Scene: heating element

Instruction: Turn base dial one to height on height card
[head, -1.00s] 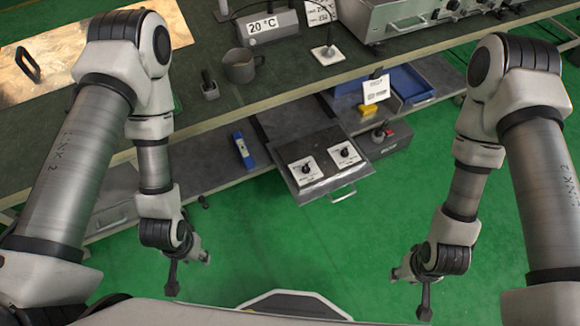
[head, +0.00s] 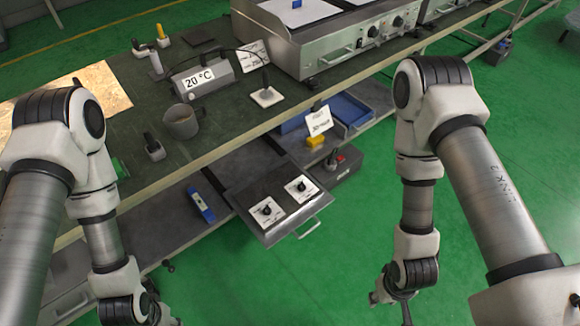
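A dark panel (head: 246,222) with a handle juts out from the lower shelf, with two black dials on white square plates: a left dial (head: 267,210) and a right dial (head: 300,186). Which one is dial one is too small to read. A white card (head: 319,120) with small print stands behind the panel; it may be the height card, and its text is not clearly legible. My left gripper (head: 162,314) hangs at the bottom left, partly cut off. My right gripper (head: 381,296) hangs at lower right. Both are apart from the dials; their finger openings are unclear.
The bench above holds a grey mug (head: 182,122), a 20 °C display (head: 203,80) and a steel heating unit (head: 335,38). A blue bin (head: 350,112), a yellow block (head: 315,142) and a red-button box (head: 336,167) sit near the panel. Green floor in front is clear.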

